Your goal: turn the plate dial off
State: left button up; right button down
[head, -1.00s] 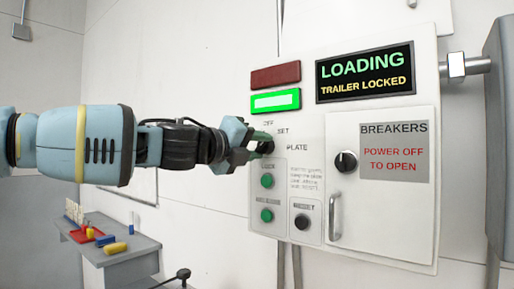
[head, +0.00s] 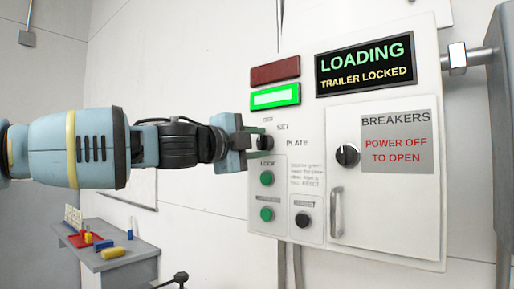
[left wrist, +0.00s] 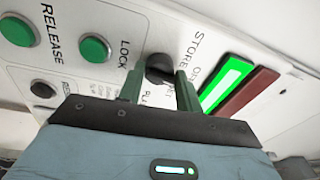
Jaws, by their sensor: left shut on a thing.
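The plate dial (head: 266,142) is a small black knob on the white control panel, beside the labels SET and PLATE. My left gripper (head: 254,141) reaches it from the left and is shut on it. In the left wrist view the dial (left wrist: 160,66) sits between the two green fingertips (left wrist: 160,88), with the labels STORE and OFF close by. The fingers partly cover the dial and its marks, so I cannot tell its exact setting. My right gripper is not in view.
Above the dial are a lit green lamp (head: 275,96) and a dark red lamp (head: 275,72). A display (head: 365,65) reads LOADING, TRAILER LOCKED. Green buttons (head: 266,178) sit just below. A breaker door (head: 385,215) with its own knob (head: 347,155) is at right.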

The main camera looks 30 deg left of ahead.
pick_arm(q)
jog(key=shift+f+n, duration=0.2)
jog(key=shift+n, duration=0.4)
jog(key=o, duration=0.9)
jog(key=shift+r, duration=0.1)
jog(key=shift+o, duration=0.2)
jog(key=v, duration=0.7)
jog(key=shift+s, duration=0.45)
